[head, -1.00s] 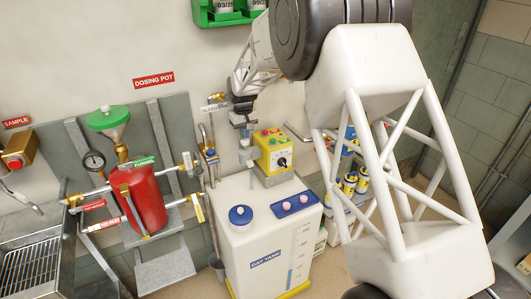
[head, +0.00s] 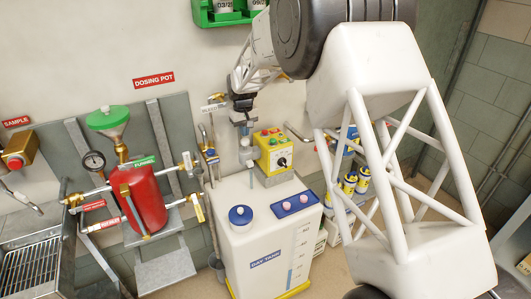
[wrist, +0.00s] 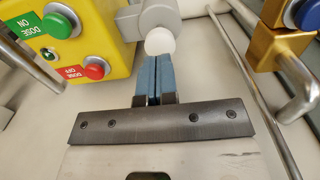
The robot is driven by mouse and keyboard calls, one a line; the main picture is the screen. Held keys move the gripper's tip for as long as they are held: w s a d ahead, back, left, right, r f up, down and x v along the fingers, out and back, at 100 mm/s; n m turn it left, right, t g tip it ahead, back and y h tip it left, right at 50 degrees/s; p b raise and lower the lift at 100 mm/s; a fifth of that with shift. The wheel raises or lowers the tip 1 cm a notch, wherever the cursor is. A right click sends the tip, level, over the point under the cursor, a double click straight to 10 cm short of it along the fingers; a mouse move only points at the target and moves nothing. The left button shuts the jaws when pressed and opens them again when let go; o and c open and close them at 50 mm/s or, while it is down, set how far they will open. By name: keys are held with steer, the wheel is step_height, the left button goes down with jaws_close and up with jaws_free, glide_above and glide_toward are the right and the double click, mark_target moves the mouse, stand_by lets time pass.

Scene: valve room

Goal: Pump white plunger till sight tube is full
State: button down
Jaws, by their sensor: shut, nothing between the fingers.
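The white plunger knob (wrist: 160,41) sits on a grey pump body (wrist: 158,14) beside the yellow dosing unit. My gripper (wrist: 151,56) is shut and empty. Its blue fingertips are right at the near side of the knob, and I cannot tell whether they touch it. In the head view my gripper (head: 245,142) points down just left of the yellow dosing unit (head: 273,150), above the back of the white day tank (head: 245,238). The plunger is hard to make out there. A graduated scale with a blue level strip (head: 289,276) shows on the tank front; I cannot clearly identify a sight tube.
The yellow unit carries a green button (wrist: 60,21) and a red button (wrist: 94,68) close to my fingers. Pipes and a brass fitting with a blue knob (wrist: 308,12) stand to the right in the wrist view. A red dosing pot (head: 144,197) hangs left in the head view.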

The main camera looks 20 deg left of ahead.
mark_target(245, 140)
steer(key=shift+f, duration=1.95)
steer(key=shift+r, duration=1.95)
steer(key=shift+r, duration=0.1)
steer(key=shift+r, duration=2.95)
